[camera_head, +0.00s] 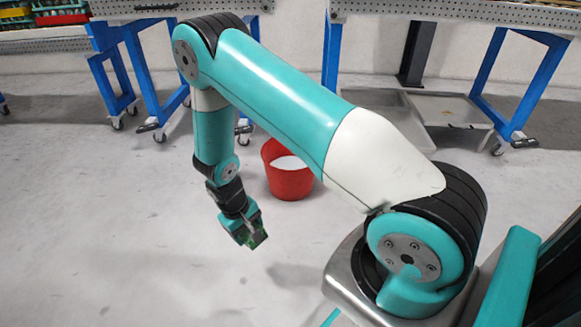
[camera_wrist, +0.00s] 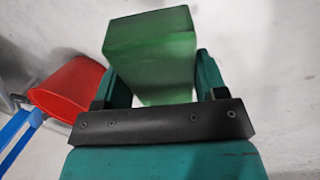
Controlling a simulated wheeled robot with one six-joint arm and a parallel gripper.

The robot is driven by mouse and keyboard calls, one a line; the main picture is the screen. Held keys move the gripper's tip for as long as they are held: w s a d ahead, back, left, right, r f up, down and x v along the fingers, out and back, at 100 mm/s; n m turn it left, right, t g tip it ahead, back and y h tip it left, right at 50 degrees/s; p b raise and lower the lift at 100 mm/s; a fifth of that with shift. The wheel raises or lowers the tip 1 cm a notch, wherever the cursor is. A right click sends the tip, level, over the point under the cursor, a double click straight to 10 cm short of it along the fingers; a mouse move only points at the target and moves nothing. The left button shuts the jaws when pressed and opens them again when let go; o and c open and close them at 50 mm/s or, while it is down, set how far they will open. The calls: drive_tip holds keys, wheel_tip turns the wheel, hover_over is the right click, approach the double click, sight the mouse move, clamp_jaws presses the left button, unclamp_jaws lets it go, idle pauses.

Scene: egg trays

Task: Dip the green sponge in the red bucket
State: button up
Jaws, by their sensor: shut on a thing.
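The red bucket (camera_head: 289,183) stands on the floor behind my arm, with pale content showing inside its rim. My arm hides part of its right side. It also shows at the left in the wrist view (camera_wrist: 68,90), looking tilted from there. My gripper (camera_head: 256,238) hangs in the air in front of the bucket and to its left, apart from it. In the wrist view my gripper (camera_wrist: 158,88) is shut on the green sponge (camera_wrist: 150,45), a block held between the two teal fingers. In the head view the sponge (camera_head: 259,238) shows only as a small dark green patch.
Blue-legged wheeled tables (camera_head: 331,45) with perforated tops stand along the back. A grey tray-like shelf (camera_head: 440,108) sits low at the back right. Crates (camera_head: 62,18) are at the far left. The grey floor (camera_head: 110,230) at the left and front is clear.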

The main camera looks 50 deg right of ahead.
idle(0.4)
wheel_tip(320, 180, up, 4)
drive_tip(key=p, duration=0.4)
drive_tip(key=shift+r, duration=0.1)
